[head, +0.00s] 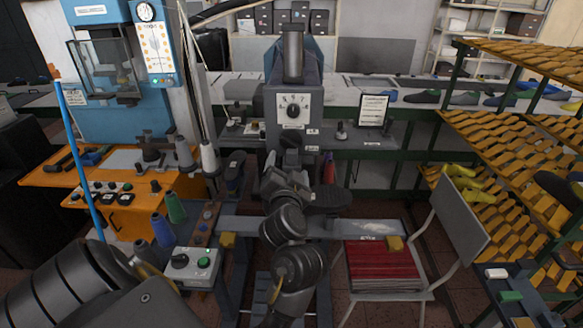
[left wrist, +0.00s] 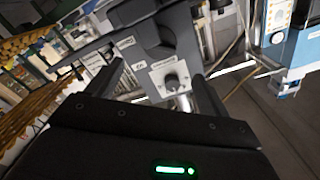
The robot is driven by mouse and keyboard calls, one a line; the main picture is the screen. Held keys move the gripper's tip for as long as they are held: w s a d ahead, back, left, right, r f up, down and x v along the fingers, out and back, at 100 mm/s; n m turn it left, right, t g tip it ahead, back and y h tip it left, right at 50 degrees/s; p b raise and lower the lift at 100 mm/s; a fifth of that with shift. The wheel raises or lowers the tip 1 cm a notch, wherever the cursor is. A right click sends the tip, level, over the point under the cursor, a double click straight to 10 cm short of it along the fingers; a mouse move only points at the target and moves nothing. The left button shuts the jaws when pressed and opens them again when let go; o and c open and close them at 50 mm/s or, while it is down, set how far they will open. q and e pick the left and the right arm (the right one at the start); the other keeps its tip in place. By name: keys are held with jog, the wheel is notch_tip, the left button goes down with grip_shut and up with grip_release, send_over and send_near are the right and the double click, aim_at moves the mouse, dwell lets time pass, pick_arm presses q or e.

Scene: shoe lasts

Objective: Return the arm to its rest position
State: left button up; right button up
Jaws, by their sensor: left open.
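My left arm comes in from the lower left and bends up through the middle of the head view. Its dark left gripper (head: 290,150) is in front of the grey machine with a dial (head: 292,90), which hides part of its outline. In the left wrist view the two dark fingers of the left gripper (left wrist: 158,75) stand apart with nothing held between them. The machine's dial housing (left wrist: 172,78) shows beyond the gap. I cannot tell how far the fingertips are from the machine. My right gripper is not in view.
An orange bench (head: 45,177) and blue machine (head: 105,75) stand left. A chair (head: 462,220) with red material stands right of the arm. A rack of wooden shoe lasts (head: 515,150) fills the right side. A control box (head: 190,266) sits near the arm, lower left.

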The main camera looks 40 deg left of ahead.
pick_arm(q)
jog(key=s+d+f+m+g+h, duration=0.1)
jog(key=s+d+f+m+h, duration=0.15)
jog(key=d+f+h, duration=0.4)
jog(key=s+d+f+m+g+h, duration=0.1)
jog(key=s+d+f+h, duration=0.25)
jog(key=f, duration=0.65)
jog(key=s+d+f+n+g+h, duration=0.15)
jog(key=s+f+g, duration=0.35)
jog(key=s, duration=0.5)
jog(key=s+d+f+g+y, duration=0.1)
jog(key=s+d+f+g, duration=0.25)
jog(key=s+f, duration=0.5)
notch_tip(320, 180, down, 30)
jog(key=s+g+b, duration=0.2)
jog(key=s+b, duration=0.1)
jog(key=b, duration=0.4)
jog(key=s+a+f+b, duration=0.1)
jog(key=s+f+b, duration=0.1)
jog(key=s+f, duration=0.6)
jog(key=s+a+f+b, duration=0.2)
jog(key=s+f, duration=0.7)
jog(key=f, duration=0.6)
jog(key=shift+m+g+b, duration=0.3)
jog(key=shift+g+b, duration=0.15)
jog(key=shift+b, duration=0.35)
